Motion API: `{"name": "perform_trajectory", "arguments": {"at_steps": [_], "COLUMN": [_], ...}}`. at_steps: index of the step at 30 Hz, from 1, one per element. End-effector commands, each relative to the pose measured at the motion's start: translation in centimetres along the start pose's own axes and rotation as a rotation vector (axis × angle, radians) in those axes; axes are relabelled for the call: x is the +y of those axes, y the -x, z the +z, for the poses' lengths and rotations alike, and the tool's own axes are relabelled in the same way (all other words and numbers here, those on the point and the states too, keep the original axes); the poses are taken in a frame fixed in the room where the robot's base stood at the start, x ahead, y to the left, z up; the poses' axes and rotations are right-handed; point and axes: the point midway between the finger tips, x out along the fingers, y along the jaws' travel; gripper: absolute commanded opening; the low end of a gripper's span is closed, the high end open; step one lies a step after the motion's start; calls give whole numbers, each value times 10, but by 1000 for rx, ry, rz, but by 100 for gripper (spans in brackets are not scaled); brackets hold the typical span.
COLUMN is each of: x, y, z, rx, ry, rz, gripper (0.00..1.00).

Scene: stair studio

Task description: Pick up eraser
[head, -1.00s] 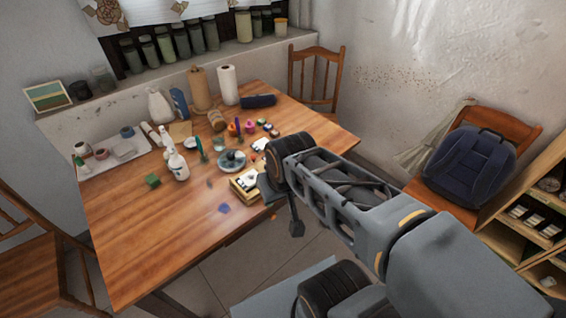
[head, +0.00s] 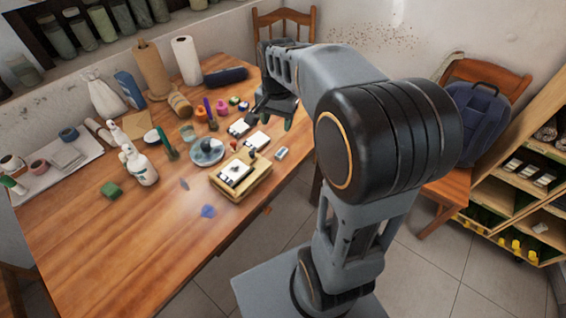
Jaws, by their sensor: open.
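A small pale block with a grey-blue part, which looks like the eraser (head: 281,153), lies on the wooden table (head: 130,240) near its right edge. It is just right of the wooden box with white pieces on top. My gripper (head: 272,116) is above the right part of the table, behind the eraser and apart from it. Its dark fingers point down and are open, with nothing seen held. My arm hides part of the table's far right corner.
Close by are the wooden box (head: 240,182), a round blue-grey dish (head: 207,151), white cards (head: 257,139) and small paint pots (head: 222,108). The table's front left is clear.

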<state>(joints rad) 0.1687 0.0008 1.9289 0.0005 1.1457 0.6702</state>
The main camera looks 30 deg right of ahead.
Motion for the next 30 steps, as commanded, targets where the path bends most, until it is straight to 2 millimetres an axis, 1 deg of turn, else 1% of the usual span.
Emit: {"name": "perform_trajectory", "arguments": {"at_steps": [1,4,8,12,18,21,26,29,30], "x": [-1,-3,-2,-1,0,0,0,1,1], "y": [-18,-30,-49,-75,-106,-115,-122,-131,-137], "z": [-12,-28,-38,-38,-36,-36,-36,-35,-35], "rx": [-15,-34,-47,-50,-49,-48,-47,-49,-50], "ry": [-64,-161,-225,-239,-237,-236,-234,-234,-234], "rz": [14,33,48,51,50,48,48,49,50], "gripper": [55,55,55,55,55,55,55,55,55]}}
